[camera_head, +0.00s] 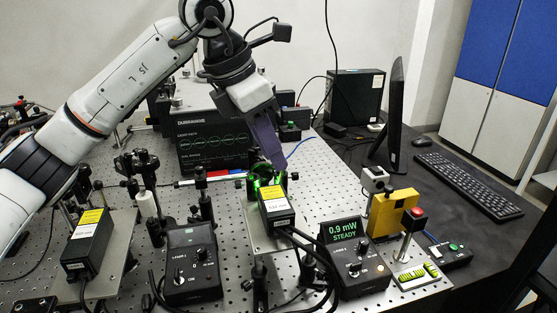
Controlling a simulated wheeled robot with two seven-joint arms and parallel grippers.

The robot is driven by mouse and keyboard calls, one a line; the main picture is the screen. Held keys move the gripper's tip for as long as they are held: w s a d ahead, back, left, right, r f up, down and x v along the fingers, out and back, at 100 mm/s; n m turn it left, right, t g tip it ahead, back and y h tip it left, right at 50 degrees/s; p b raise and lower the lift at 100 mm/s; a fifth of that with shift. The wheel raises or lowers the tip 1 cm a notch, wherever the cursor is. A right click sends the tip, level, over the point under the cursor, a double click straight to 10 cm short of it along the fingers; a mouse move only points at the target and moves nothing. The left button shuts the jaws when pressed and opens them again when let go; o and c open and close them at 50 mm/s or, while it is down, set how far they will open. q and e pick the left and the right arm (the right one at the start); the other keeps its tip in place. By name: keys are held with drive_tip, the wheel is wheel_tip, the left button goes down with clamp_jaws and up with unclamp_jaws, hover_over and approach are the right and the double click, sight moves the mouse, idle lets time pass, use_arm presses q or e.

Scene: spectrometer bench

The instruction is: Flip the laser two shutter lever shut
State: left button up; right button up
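A black laser box with a yellow label (277,205) stands on a raised plate near the middle of the bench; bright green light glows at its far end. I take it to be laser two, as its number is not readable. My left gripper (275,164) reaches down from above, its dark purple fingers just above and behind the glow. They look close together, but I cannot tell whether they are shut. The shutter lever cannot be made out among the dark mounts there. A controller (352,262) at the right reads 0.9 mW STEADY. My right gripper is not in view.
Another yellow-labelled laser box (86,243) stands at the left. A second controller (190,265) sits between the lasers. Dark optic posts crowd the perforated bench (218,232). A yellow block (392,212), a monitor (396,115) and a keyboard (468,185) are at the right.

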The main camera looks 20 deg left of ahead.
use_arm(q)
drive_tip(key=x, duration=0.2)
drive_tip(key=shift+d+f, duration=0.1)
drive_tip(key=shift+f, duration=0.1)
drive_tip(key=shift+w+d+f, duration=0.1)
drive_tip(key=shift+w+f, duration=0.15)
drive_tip(key=shift+f, duration=0.25)
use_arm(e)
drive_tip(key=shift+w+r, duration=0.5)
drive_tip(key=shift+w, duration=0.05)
use_arm(q)
clamp_jaws()
drive_tip(key=b, duration=0.2)
drive_tip(key=t+h+b, duration=0.1)
drive_tip(key=b, duration=0.1)
drive_tip(key=shift+s+a+f, duration=0.2)
drive_tip(key=shift+a+f, duration=0.15)
drive_tip(key=shift+a, duration=0.05)
drive_tip(key=shift+s+r+h+b, duration=0.1)
drive_tip(key=shift+h+b, duration=0.25)
drive_tip(key=shift+h, duration=0.05)
drive_tip(key=shift+a+r, duration=0.1)
drive_tip(key=shift+r, duration=0.2)
unclamp_jaws()
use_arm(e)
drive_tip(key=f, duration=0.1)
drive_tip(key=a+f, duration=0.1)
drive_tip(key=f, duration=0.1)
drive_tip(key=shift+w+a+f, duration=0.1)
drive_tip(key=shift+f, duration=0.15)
